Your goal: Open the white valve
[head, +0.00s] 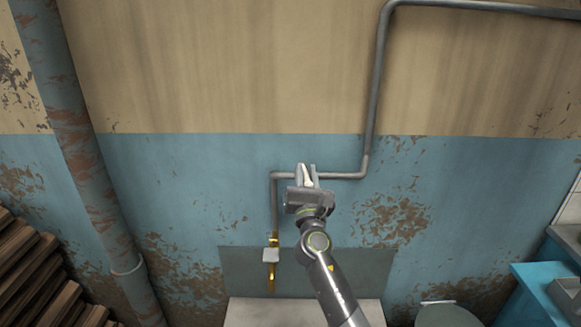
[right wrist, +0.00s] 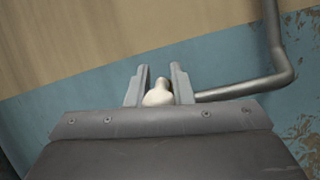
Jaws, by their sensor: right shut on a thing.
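The white valve (head: 307,182) sits on the thin grey pipe (head: 342,176) on the wall and is mostly hidden by my right gripper in the head view. In the right wrist view the rounded white valve (right wrist: 158,96) lies between the two fingers. My right gripper (head: 306,171) is shut on it, one finger on each side; it also shows in the right wrist view (right wrist: 160,72). How far the valve is turned cannot be told. My left gripper is not in view.
A thick rusty pipe (head: 75,140) runs down the left wall, beside stacked wood (head: 25,265). A blue cabinet (head: 545,290) and a grey round lid (head: 447,315) stand at lower right.

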